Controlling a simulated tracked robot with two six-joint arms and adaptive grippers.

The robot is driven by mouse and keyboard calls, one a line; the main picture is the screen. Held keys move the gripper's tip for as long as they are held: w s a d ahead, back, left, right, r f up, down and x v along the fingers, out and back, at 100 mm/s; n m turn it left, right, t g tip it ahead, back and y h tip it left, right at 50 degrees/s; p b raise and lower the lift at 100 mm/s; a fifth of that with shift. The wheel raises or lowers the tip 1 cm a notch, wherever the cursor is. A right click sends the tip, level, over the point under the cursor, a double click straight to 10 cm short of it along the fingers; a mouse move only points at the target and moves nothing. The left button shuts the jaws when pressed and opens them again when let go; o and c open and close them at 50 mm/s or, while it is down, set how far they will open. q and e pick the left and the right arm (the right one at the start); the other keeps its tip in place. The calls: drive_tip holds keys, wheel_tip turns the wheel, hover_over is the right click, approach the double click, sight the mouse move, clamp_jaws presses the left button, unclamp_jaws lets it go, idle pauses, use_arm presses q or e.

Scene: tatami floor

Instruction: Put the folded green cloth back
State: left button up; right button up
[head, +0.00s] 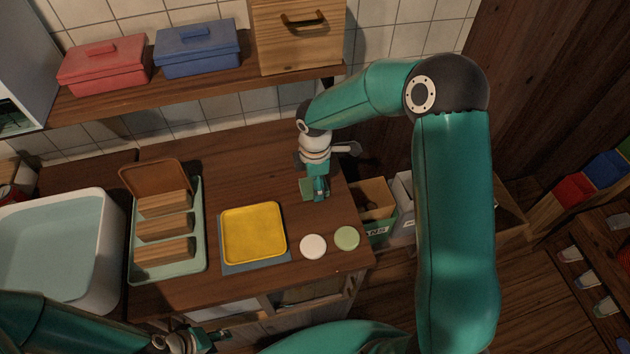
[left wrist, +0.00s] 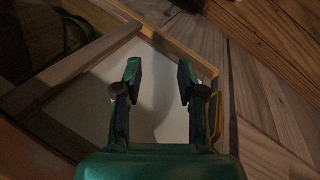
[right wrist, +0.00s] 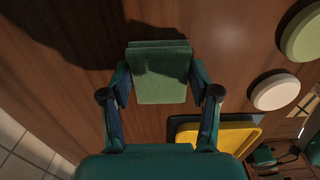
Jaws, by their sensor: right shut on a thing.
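The folded green cloth (right wrist: 160,78) is between the fingers of my right gripper (right wrist: 160,95) in the right wrist view. My right gripper is shut on it, over the wooden counter. In the head view the cloth (head: 306,187) shows beside the right gripper (head: 318,194), partly hidden by it, behind and right of the yellow tray (head: 253,232). Whether it touches the counter I cannot tell. My left gripper (left wrist: 160,80) is open and empty. In the head view it shows at the bottom (head: 222,338), in front of the counter.
A dish rack (head: 140,262) with wooden blocks stands left of the yellow tray, beside a white basin (head: 107,240). A white disc (head: 313,246) and a green disc (head: 347,238) lie at the front right. Red (head: 103,68) and blue (head: 197,50) boxes and a wooden box (head: 297,40) stand on the shelf.

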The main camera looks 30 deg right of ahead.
drive_tip(key=o, duration=1.1)
drive_tip(key=shift+f, duration=0.1)
wheel_tip(320, 180, up, 12)
drive_tip(key=shift+b, duration=0.4)
